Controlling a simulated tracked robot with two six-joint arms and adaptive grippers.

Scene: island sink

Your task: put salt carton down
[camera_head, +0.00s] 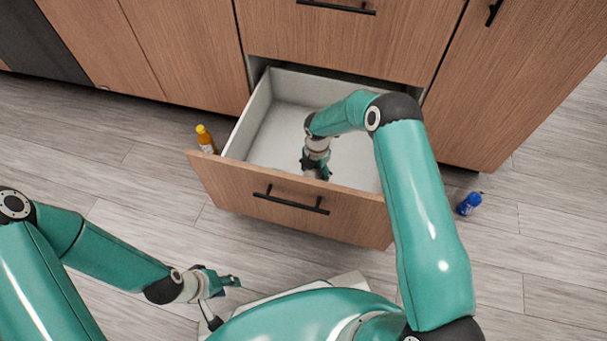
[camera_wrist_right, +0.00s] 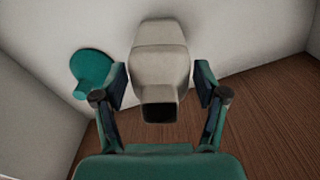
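My right gripper (camera_head: 317,173) reaches down inside the open drawer (camera_head: 262,120). In the right wrist view a pale grey-white container (camera_wrist_right: 160,60) with a dark square end stands between the two fingers of this gripper (camera_wrist_right: 161,80). I take it to be the salt carton. Narrow gaps show between it and both finger pads, so the fingers look open around it. In the head view I cannot make out the carton; the arm and gripper cover that part. My left gripper (camera_head: 226,281) is low over the floor in front of the drawer, with nothing visible in it.
A yellow-capped orange bottle (camera_head: 205,139) stands on the floor left of the drawer. A blue bottle (camera_head: 469,204) lies on the floor to the right. The drawer's pale walls and wooden front (camera_head: 230,190) surround my right gripper. Its visible left part is empty.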

